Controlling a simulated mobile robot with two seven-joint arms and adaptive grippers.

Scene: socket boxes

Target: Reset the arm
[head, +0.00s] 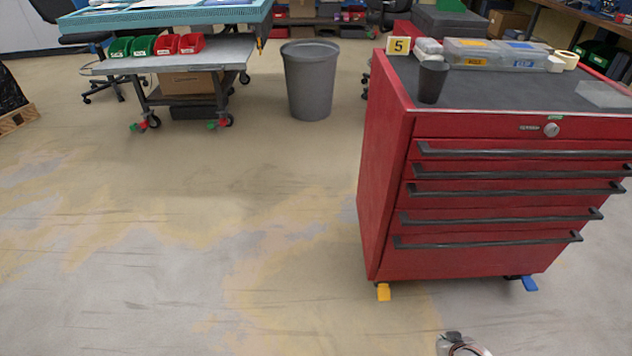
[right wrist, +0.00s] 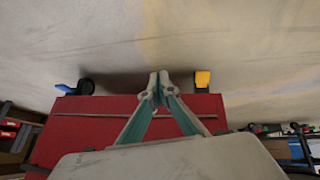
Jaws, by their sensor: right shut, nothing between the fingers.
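My right gripper (right wrist: 157,86) is shut and empty in the right wrist view, its two fingertips together. Behind it in that view is the red tool cabinet (right wrist: 100,130), seen upside down. In the head view, part of my right arm or gripper (head: 462,345) shows at the bottom edge, low in front of the cabinet (head: 385,190); its fingers cannot be made out there. A gap to the cabinet's front cannot be judged. My left gripper is in neither view.
The cabinet's drawers are closed. On its top stand a black cup (head: 432,82), clear plastic boxes (head: 470,50) and a tape roll (head: 566,59). A grey bin (head: 311,85) and a wheeled cart (head: 160,70) with green and red trays stand behind.

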